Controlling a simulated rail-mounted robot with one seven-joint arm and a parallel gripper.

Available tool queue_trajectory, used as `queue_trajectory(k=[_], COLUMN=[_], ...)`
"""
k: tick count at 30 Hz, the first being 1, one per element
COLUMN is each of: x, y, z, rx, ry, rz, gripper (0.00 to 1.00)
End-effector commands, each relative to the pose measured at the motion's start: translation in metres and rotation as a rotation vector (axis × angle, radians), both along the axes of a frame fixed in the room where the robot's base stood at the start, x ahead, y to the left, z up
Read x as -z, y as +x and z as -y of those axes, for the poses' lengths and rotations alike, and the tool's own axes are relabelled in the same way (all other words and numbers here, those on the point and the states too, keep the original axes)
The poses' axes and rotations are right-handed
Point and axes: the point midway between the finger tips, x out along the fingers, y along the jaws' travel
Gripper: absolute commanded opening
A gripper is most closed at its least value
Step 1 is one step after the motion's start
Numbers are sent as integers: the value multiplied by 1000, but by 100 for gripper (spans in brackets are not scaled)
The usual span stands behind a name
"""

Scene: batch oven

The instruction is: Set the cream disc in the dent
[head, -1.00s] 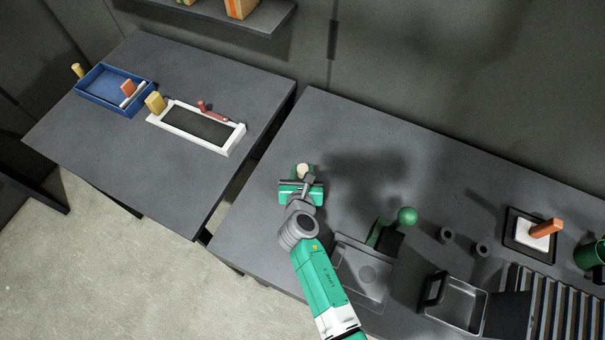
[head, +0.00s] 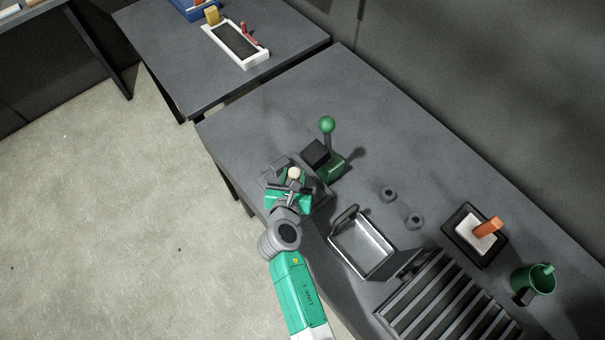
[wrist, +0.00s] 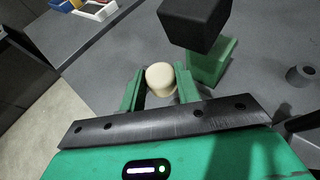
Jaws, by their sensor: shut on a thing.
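The cream disc (head: 294,173) is between the fingers of my gripper (head: 292,182). In the wrist view the cream disc (wrist: 160,77) looks short and round, with a green finger on each side of my gripper (wrist: 160,86). My gripper is shut on it. A grey plate (head: 271,179) lies beneath or just beside the gripper, mostly covered by it. The dent in this plate is hidden now. I cannot tell how high the disc is above the plate.
A green lever press with a ball knob (head: 327,125) and a black block (head: 315,152) stands close behind the gripper. A metal pan (head: 362,246), two grey rings, a ribbed rack (head: 440,300) and a green cup (head: 532,280) are to the right. The table's back left is clear.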

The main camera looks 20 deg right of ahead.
Motion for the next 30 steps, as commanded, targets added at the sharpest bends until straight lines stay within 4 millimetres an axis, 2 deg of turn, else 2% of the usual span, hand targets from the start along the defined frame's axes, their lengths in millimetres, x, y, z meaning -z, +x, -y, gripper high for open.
queue_trajectory(k=[2, 6, 20, 30], x=[12, 20, 19, 63], y=[-1, -2, -2, -3], z=[8, 12, 12, 13], rx=[6, 8, 4, 4], ry=[2, 5, 5, 5], rz=[-7, -10, -10, -10], gripper=[11, 11, 11, 11])
